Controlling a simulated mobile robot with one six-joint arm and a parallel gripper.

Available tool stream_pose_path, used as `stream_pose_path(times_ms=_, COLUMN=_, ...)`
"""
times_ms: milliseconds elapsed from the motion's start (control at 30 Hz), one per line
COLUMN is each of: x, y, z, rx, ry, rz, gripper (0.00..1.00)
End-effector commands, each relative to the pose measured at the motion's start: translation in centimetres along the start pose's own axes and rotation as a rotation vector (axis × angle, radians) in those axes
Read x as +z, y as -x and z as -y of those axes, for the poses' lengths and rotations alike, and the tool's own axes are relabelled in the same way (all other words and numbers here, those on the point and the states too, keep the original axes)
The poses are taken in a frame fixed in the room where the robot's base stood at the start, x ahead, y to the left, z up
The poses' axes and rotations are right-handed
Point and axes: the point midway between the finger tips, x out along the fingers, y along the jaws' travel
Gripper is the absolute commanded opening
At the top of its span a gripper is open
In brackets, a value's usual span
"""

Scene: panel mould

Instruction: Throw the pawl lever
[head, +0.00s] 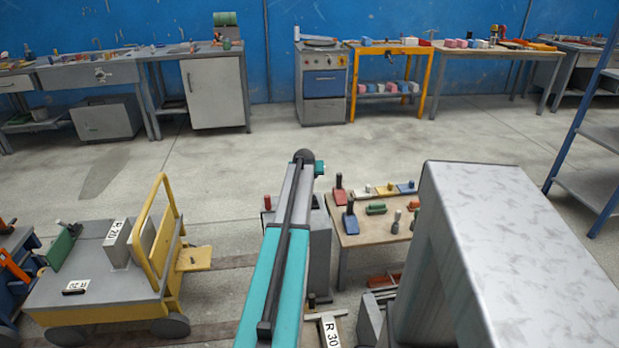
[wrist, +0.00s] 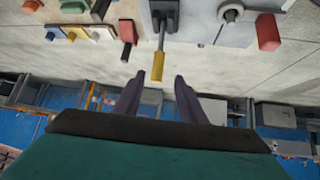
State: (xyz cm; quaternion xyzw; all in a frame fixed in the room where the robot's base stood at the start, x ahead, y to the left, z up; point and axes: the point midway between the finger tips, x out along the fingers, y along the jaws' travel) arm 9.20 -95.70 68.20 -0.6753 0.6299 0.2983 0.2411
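Just past the fingertips is a lever with a metal rod and a yellow end (wrist: 157,68), hanging in the picture from a dark bracket on a grey block (wrist: 190,20). The yellow end lines up with the gap between the fingers and looks close to it. I cannot tell for sure that this is the pawl lever. In the head view my own arm hides the gripper and most of the grey block.
In the head view a wooden table (head: 374,233) with coloured handles stands right of my arm, and a yellow cart (head: 95,290) stands left.

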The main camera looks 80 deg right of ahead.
Motion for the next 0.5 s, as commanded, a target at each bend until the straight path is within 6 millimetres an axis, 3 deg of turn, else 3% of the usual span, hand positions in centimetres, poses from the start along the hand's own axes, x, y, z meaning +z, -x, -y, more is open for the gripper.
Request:
stream_pose_path(times_ms=467, x=0.0, y=0.93, z=0.02, rx=0.0, ry=0.0, rz=0.001, gripper=0.37)
stream_pose_path(times_ms=500, x=0.0, y=0.93, z=0.02, rx=0.0, ry=0.0, rz=0.001, gripper=0.34)
